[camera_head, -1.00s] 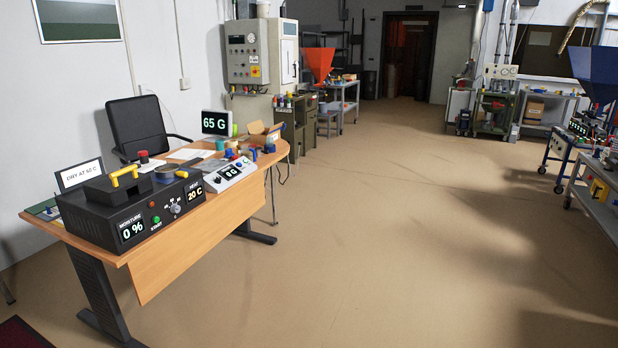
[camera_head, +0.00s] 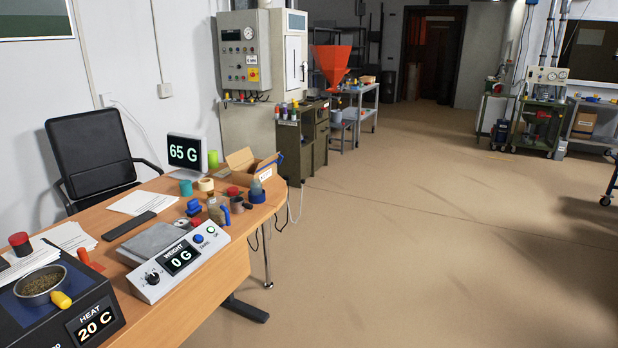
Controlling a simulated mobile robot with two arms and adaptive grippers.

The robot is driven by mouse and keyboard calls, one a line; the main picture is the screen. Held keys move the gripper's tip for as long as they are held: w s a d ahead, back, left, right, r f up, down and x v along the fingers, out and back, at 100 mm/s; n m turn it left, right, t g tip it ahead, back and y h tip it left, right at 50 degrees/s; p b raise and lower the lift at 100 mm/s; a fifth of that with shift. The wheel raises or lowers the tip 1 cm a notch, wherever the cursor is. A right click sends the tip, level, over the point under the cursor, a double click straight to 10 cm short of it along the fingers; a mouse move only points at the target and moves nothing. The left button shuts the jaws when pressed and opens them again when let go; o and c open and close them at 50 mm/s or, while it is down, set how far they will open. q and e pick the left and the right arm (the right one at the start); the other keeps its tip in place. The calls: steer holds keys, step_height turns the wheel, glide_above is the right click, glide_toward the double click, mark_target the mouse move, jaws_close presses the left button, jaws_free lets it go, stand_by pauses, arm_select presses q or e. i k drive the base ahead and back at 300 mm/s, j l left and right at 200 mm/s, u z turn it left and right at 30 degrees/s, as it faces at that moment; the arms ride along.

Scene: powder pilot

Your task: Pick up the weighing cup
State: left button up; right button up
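I cannot tell for sure which vessel is the weighing cup. A small grey cup (camera_head: 237,204) stands on the desk behind the scale, among bottles and small items. A teal cup (camera_head: 186,188) stands farther back, near the 65 G display. A round metal pan (camera_head: 40,284) with brownish contents and a yellow handle sits on the black heater box (camera_head: 75,310) at lower left. The scale (camera_head: 178,262) shows 0 G, with a grey plate on it that looks empty. Neither of my grippers is in view.
The wooden desk (camera_head: 228,283) fills the lower left. An open cardboard box (camera_head: 250,163) stands at its far end. A black chair (camera_head: 90,155) is behind it. An orange hopper (camera_head: 331,62) stands farther back. The floor right of the desk is clear.

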mark_target(238, 206)
steer(key=i+u, duration=0.15)
steer(key=i, duration=0.35)
steer(key=i+l+u, duration=0.1)
steer(key=i, duration=0.35)
steer(key=i+l+u, duration=0.15)
steer(key=i, duration=0.35)
